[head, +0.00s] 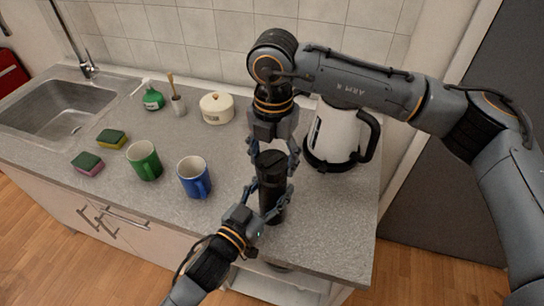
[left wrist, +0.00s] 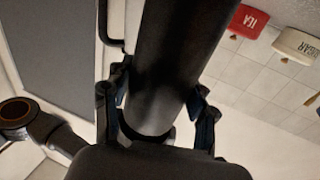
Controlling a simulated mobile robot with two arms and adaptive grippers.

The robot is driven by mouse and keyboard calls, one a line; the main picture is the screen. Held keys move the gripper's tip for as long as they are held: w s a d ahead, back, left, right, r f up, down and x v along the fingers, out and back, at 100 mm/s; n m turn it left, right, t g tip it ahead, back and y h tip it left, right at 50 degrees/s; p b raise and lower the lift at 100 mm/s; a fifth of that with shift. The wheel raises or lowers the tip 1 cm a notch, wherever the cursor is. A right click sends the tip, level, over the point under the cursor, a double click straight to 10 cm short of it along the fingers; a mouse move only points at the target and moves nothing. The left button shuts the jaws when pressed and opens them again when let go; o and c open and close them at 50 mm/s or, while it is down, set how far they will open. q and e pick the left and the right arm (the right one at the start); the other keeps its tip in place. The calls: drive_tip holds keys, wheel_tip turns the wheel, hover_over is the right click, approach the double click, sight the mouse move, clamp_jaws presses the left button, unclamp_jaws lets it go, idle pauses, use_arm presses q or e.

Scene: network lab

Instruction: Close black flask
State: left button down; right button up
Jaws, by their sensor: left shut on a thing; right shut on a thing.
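The black flask (head: 270,190) stands upright near the front right of the counter. It fills the upper middle of the left wrist view (left wrist: 172,60) as a dark cylinder. My left gripper (head: 273,204) comes from the lower left and is shut around the flask's lower body; its fingers (left wrist: 160,118) sit on both sides of it. My right gripper (head: 273,162) comes down from above and is shut on the flask's top. Whether a separate lid is there, and how it sits, I cannot tell.
A white kettle (head: 335,135) stands close behind and right of the flask. A blue mug (head: 193,178) and green mug (head: 146,162) stand left. Sponges (head: 88,164), a cream pot (head: 216,108) and the sink (head: 60,108) are farther off. Red (left wrist: 248,21) and cream tins (left wrist: 298,45) show in the left wrist view.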

drive_tip(key=m, duration=0.6)
drive_tip(key=shift+d+m, duration=0.1)
drive_tip(key=shift+m, duration=0.3)
drive_tip(key=m, duration=0.4)
drive_tip(key=o, duration=1.1)
drive_tip(key=shift+s, duration=0.1)
wheel_tip(320, 180, up, 12)
use_arm(q)
drive_tip(key=shift+c, duration=1.8)
unclamp_jaws()
